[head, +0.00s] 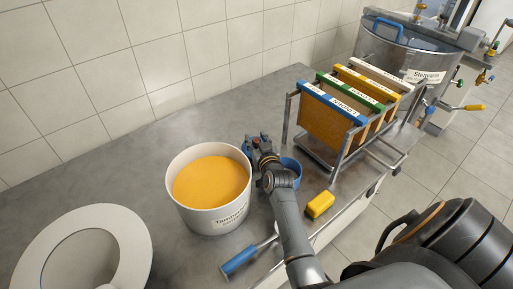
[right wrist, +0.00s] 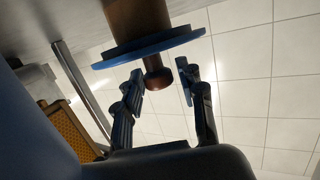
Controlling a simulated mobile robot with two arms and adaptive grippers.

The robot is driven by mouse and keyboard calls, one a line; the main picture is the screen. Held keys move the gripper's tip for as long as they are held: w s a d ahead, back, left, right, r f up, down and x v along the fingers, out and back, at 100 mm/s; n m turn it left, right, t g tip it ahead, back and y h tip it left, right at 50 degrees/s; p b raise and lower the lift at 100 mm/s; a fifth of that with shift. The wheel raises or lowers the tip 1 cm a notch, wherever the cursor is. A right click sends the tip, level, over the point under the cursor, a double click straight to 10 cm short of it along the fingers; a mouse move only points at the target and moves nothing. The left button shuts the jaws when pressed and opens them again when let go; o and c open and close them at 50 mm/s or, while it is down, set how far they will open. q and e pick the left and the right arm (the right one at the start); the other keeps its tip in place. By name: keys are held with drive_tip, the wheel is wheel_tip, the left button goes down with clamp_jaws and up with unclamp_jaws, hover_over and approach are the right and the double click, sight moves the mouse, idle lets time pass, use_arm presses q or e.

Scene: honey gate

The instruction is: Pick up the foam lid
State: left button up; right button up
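A blue disc (right wrist: 150,46) with a dark brown knob (right wrist: 158,80) on a brown body shows in the right wrist view. It looks like the lid, though I cannot tell its material. My right gripper (right wrist: 162,78) is open, its fingertips apart on either side of the knob. No contact is visible. In the head view the same gripper (head: 257,141) is over the table beside the white bucket. A round blue thing (head: 292,167) shows behind my right wrist and is partly hidden by it. My left gripper is not in view.
The white bucket (head: 203,221) holds orange honey. A white ring (head: 40,251) lies at the lower left. A metal rack (head: 345,155) with several frames stands right of the gripper. A yellow block (head: 320,204) and a blue-handled tool (head: 240,261) lie near the table's front edge.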

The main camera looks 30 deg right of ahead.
clamp_jaws()
